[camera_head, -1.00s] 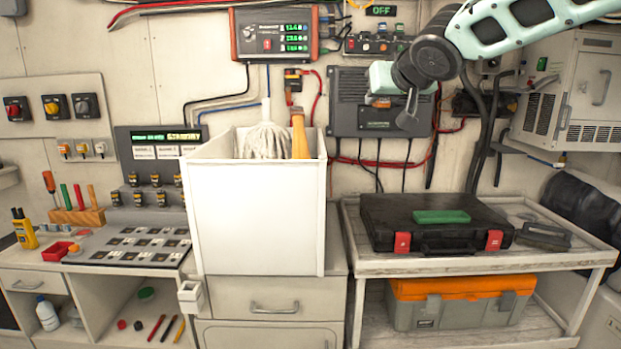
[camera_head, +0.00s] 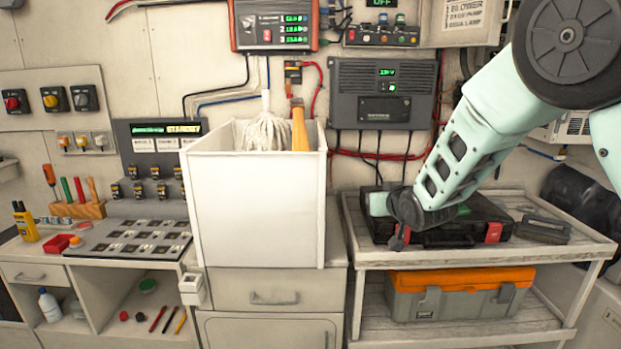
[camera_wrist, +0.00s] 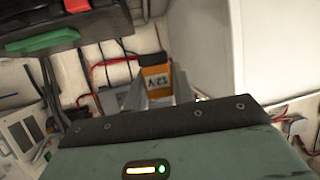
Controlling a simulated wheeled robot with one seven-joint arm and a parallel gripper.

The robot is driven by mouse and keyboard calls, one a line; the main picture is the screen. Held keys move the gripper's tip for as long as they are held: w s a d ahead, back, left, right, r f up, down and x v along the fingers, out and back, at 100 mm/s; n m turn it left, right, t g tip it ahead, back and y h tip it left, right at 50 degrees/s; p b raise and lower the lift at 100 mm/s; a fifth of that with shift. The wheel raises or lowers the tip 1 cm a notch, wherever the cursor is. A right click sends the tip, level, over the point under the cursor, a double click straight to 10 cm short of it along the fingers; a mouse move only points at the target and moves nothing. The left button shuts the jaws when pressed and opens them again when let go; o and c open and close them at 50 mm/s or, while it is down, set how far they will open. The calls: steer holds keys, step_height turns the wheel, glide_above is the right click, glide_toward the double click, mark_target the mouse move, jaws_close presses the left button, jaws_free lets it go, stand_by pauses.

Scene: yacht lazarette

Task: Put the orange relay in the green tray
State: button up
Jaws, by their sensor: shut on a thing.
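The orange relay (camera_wrist: 155,80), marked 12 V, is between the two fingers of my gripper (camera_wrist: 158,90) in the wrist view; the fingers are shut on it. In the head view the pale green hand of my gripper (camera_head: 378,203) is at the left end of the black case; its fingers and the relay are hidden there. The green tray (camera_head: 463,209) lies on top of the case, right of the hand and partly hidden by my arm. It also shows at the upper left of the wrist view (camera_wrist: 42,42), apart from the relay.
The black case (camera_head: 485,222) with red latches rests on the right cart's top shelf (camera_head: 590,246), beside a dark clamp-like item (camera_head: 542,230). A tall white bin (camera_head: 255,215) with a mop stands left of the cart. An orange-lidded toolbox (camera_head: 460,293) is below.

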steer(key=s+d+f+m+h, duration=0.1)
steer(key=s+d+f, duration=0.25)
steer(key=f, duration=0.45)
steer(key=s+d+f, duration=0.2)
steer(key=d+f, duration=0.2)
steer(key=f, duration=0.5)
steer(key=s+d+f+m+h, duration=0.1)
steer(key=s+d+f, duration=0.6)
steer(key=s, duration=0.3)
steer(key=shift+d, duration=0.7)
